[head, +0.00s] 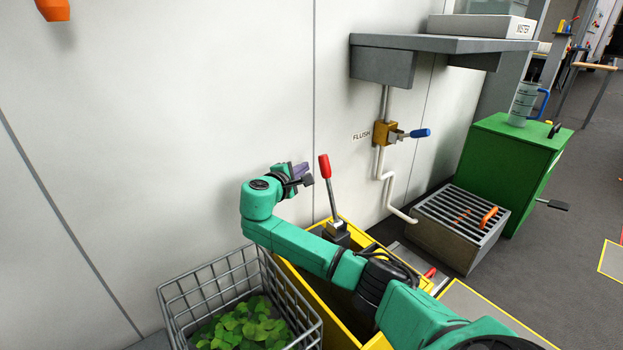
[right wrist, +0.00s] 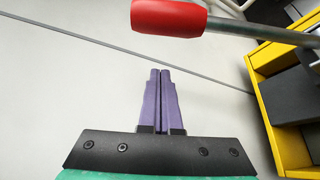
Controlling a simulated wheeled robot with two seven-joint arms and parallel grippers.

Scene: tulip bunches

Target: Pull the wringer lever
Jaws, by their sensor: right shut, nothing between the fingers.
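The wringer lever is a grey rod with a red grip (head: 325,167), standing up from a dark block on the yellow wringer bucket (head: 290,275). My right gripper (head: 301,170) is just left of the red grip, apart from it in the right wrist view. There the red grip (right wrist: 168,17) lies beyond the fingertips at the top, with its rod running right. The purple fingers (right wrist: 160,72) are shut with nothing between them. The yellow bucket (right wrist: 262,75) also shows at the right of that view. My left gripper is not in view.
A wire basket of green leaves (head: 215,285) stands left of the bucket. A blue-handled flush valve (head: 420,133) and pipe are on the wall to the right, under a grey shelf (head: 440,43). A grated box (head: 460,222) and green cabinet (head: 510,165) stand further right.

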